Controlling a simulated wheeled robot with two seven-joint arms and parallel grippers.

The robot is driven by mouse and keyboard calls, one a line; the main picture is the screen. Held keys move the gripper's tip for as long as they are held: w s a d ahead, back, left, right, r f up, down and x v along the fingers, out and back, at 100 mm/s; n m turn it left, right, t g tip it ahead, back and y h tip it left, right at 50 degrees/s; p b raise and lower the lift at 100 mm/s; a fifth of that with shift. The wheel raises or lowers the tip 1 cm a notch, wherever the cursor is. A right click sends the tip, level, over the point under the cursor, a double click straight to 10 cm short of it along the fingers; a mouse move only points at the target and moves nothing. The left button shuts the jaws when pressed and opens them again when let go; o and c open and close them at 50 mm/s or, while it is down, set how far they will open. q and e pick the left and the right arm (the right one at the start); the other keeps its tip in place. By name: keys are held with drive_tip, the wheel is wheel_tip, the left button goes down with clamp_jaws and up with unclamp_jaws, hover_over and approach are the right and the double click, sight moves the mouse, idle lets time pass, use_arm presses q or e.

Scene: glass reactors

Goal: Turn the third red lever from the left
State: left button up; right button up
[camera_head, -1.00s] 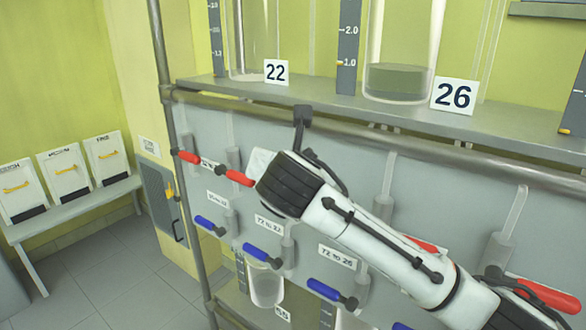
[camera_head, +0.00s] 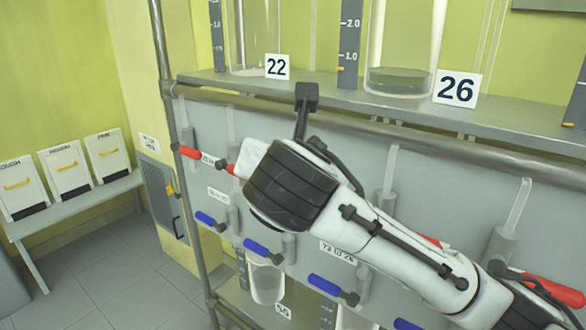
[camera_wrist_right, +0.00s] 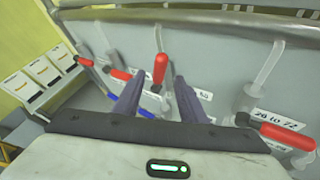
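Red levers line the grey panel. In the head view the first red lever (camera_head: 190,152) is at the left, and the second red lever (camera_head: 231,170) is partly covered by my right wrist. My right wrist hides the third there. In the right wrist view the third red lever (camera_wrist_right: 160,68) stands nearly upright between the fingers of my right gripper (camera_wrist_right: 159,76). The fingers are apart, with visible gaps on both sides of the lever. Another red lever (camera_wrist_right: 282,133) lies across at the right. My left gripper is out of view.
Blue levers (camera_head: 262,250) sit in a lower row on the panel. Above is a shelf (camera_head: 330,95) with glass vessels and number cards 22 (camera_head: 277,67) and 26 (camera_head: 457,90). A pipe frame (camera_head: 168,100) borders the panel. White boxes stand on a bench (camera_head: 85,202) at left.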

drive_tip(key=shift+v, duration=1.1)
drive_tip(key=shift+c, duration=0.4)
